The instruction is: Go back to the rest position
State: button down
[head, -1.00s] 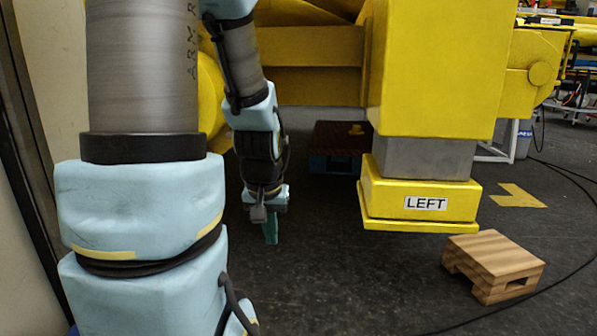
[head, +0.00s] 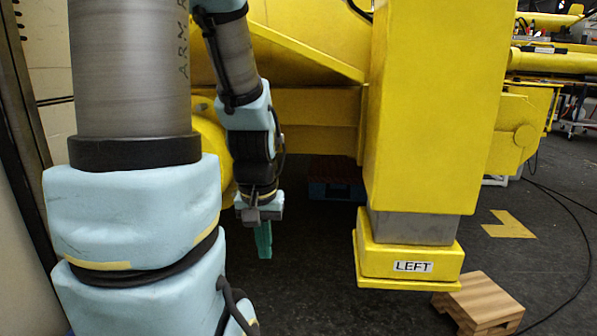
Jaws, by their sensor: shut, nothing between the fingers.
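My gripper (head: 264,240) hangs at the end of my arm, left of the middle of the head view, with its teal fingers pointing down. It is shut and empty, and the floor shows below it. My forearm and wrist in light blue and black come down in front of the yellow machine. My gripper is left of the yellow foot marked LEFT (head: 375,264), with a gap between them. No object touches the fingers.
A yellow column (head: 430,110) stands on the LEFT foot. A wooden block (head: 480,306) lies on the floor at its lower right. A dark pallet (head: 336,178) sits behind. Cables (head: 570,205) run along the floor at right. Dark floor between gripper and foot is clear.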

notch_tip(320, 180, up, 30)
jog(key=p, duration=2.7)
jog(key=shift+f, duration=0.2)
